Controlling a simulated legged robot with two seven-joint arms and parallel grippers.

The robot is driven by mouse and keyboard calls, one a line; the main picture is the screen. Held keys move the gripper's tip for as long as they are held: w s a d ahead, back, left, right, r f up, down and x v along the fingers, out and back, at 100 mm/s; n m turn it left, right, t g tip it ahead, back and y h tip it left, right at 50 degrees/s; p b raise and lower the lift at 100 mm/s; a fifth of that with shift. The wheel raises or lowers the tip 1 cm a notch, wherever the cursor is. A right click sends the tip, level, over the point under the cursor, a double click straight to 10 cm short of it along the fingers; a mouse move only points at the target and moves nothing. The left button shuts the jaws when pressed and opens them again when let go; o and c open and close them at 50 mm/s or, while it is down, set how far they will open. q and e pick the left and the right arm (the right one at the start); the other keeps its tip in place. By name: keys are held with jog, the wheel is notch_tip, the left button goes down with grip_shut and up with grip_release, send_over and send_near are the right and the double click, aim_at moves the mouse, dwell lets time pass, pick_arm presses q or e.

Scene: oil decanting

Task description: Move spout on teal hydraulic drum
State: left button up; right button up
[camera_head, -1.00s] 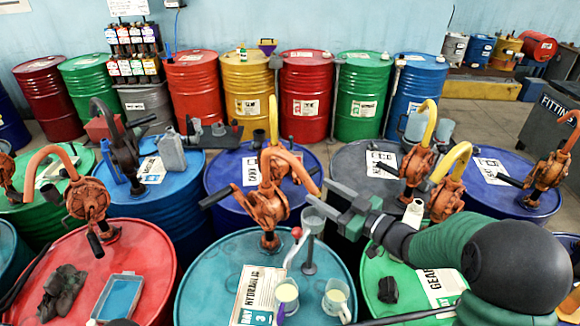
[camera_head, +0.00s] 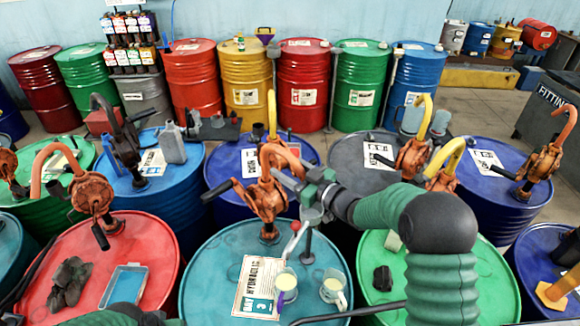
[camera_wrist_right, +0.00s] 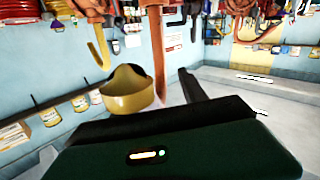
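The teal hydraulic drum (camera_head: 215,270) stands at the front centre of the head view. A rust-orange hand pump (camera_head: 266,198) rises from its lid, with a curved spout (camera_head: 283,153) arching over to the right. My right gripper (camera_head: 285,180) reaches in from the right at the spout's height, close to the spout's downward end. In the right wrist view, its dark fingers stand apart with a reddish-brown tube (camera_wrist_right: 156,50), apparently the spout, between them. Contact cannot be made out.
Two small cups of pale liquid (camera_head: 286,284) (camera_head: 334,286) and a label card (camera_head: 258,287) sit on the teal lid. A red drum (camera_head: 160,245) stands left, a green drum (camera_head: 490,275) right. Other pumped drums crowd close behind.

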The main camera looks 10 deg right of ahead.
jog(key=shift+w+d, duration=0.15)
jog(key=shift+d, duration=0.15)
jog(key=c, duration=0.5)
jog(key=shift+w+d+f, duration=0.15)
jog(key=shift+d+f, duration=0.05)
jog(key=shift+d, duration=0.25)
jog(key=shift+w+d+f, duration=0.1)
jog(key=shift+d+f, duration=0.05)
jog(key=shift+d, duration=0.25)
grip_shut()
jog(key=shift+s+a, duration=0.15)
jog(key=shift+a, duration=0.2)
jog(key=shift+d, duration=0.15)
